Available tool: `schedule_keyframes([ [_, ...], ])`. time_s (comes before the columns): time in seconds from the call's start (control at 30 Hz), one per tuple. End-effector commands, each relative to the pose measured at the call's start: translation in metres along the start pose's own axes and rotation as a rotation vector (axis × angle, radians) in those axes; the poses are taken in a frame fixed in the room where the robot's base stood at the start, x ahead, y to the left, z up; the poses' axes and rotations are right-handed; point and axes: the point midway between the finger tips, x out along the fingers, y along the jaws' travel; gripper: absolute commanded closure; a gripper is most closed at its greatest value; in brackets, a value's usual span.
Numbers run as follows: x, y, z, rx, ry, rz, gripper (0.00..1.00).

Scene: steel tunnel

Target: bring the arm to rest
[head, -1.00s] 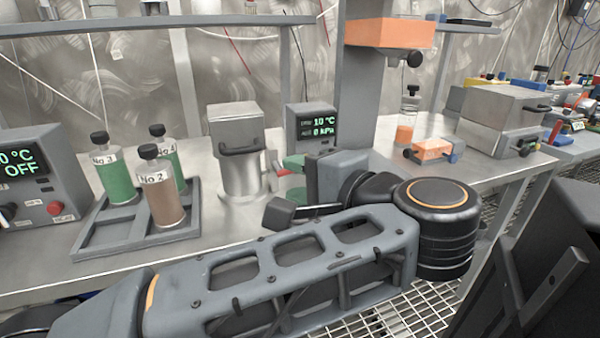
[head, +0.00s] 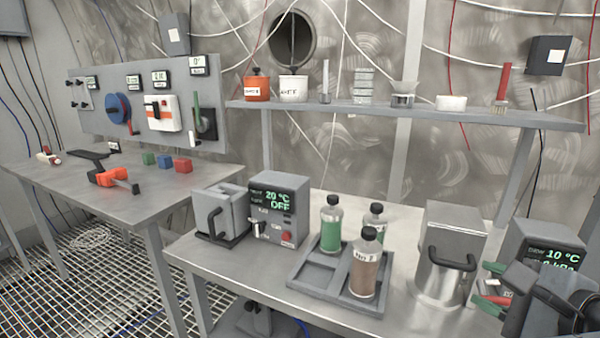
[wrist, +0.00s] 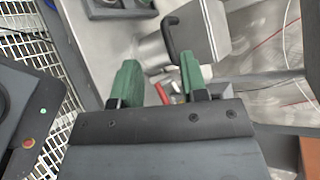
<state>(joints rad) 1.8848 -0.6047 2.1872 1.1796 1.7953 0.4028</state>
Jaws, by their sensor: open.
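My gripper (head: 485,287) is at the right edge of the head view, with its two green fingers pointing left. It is open, and I see nothing held between the fingers. It is close to the right side of a steel vessel (head: 440,275) with a black handle; I cannot tell whether they touch. In the wrist view my gripper (wrist: 158,75) shows its fingers apart, with the steel vessel (wrist: 208,28) and its black handle beyond them. Most of my arm lies outside the head view.
A grey tray (head: 325,272) holds three bottles: two green and one brown. A control box (head: 278,215) reads 20 °C, OFF. Another display box (head: 520,240) stands behind my gripper. A shelf (head: 400,116) runs above the bench. A left table (head: 120,205) holds an orange tool and coloured blocks.

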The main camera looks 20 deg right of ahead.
Motion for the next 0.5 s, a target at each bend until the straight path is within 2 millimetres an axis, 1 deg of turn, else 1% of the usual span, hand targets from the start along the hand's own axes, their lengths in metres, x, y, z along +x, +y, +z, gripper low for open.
schedule_keyframes([
  [0.03,0.003,-0.028,0.02,0.045,-0.043,0.078,0.6],
  [0.17,0.028,-0.044,0.043,0.143,-0.083,0.281,0.6],
  [0.3,0.051,-0.056,0.076,0.19,-0.086,0.507,0.6],
  [0.37,0.059,-0.06,0.092,0.184,-0.076,0.602,0.6],
  [0.4,0.065,-0.058,0.103,0.151,-0.071,0.665,0.6],
  [0.47,0.075,-0.045,0.115,0.027,-0.075,0.75,0.6],
  [0.5,0.08,-0.035,0.122,-0.101,-0.091,0.799,0.6],
])
